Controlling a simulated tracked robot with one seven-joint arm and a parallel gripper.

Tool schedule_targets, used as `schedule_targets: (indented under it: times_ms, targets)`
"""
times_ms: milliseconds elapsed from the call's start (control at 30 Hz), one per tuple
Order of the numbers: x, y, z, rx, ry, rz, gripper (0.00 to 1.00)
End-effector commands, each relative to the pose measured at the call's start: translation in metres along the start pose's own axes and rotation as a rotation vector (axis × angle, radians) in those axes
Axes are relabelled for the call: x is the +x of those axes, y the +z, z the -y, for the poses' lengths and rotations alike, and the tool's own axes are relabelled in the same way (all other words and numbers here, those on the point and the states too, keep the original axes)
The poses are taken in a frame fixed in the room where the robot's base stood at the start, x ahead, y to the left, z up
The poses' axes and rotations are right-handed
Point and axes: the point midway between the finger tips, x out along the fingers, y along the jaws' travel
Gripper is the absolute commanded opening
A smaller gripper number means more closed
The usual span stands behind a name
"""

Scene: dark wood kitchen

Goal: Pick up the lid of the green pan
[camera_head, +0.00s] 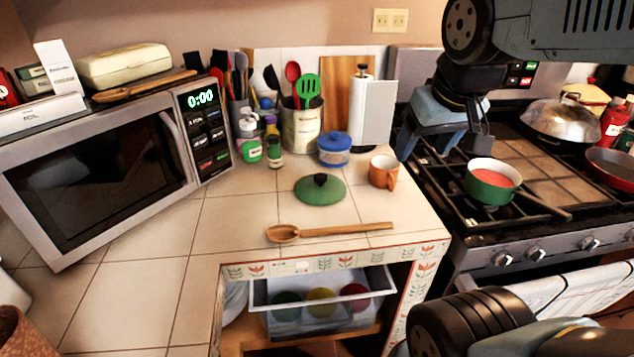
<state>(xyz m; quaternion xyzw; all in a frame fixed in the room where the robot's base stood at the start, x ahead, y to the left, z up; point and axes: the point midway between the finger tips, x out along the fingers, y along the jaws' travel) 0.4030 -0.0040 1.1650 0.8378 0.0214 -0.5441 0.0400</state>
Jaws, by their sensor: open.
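The green lid (319,190) with a black knob lies flat on the tiled counter in the head view. The green pan (492,183) stands uncovered on the stove to the right, with reddish contents and a dark handle pointing to the lower right. My gripper (440,150) hangs over the left part of the stove, left of the pan and to the right of and above the lid in the picture. It is open, and I see nothing in it. The lid is in full view.
An orange mug (384,172), a blue-lidded jar (334,149) and a wooden spoon (330,231) lie close around the lid. A microwave (110,150) fills the left. A paper towel roll (361,105) stands behind. Bare tiles lie left of the lid.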

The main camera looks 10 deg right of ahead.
Motion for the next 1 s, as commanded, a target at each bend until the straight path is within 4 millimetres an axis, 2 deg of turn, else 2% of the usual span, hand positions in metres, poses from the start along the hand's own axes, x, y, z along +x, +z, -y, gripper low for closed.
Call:
schedule_targets:
  times_ms: [267, 533, 767, 1000]
  targets:
    - [0.053, -0.02, -0.002, -0.297, 0.038, 0.223, 0.68]
    - [0.105, -0.038, 0.006, -0.62, 0.126, 0.431, 0.68]
    - [0.146, -0.054, 0.02, -0.908, 0.241, 0.593, 0.68]
    - [0.181, -0.074, 0.042, -1.211, 0.408, 0.749, 0.68]
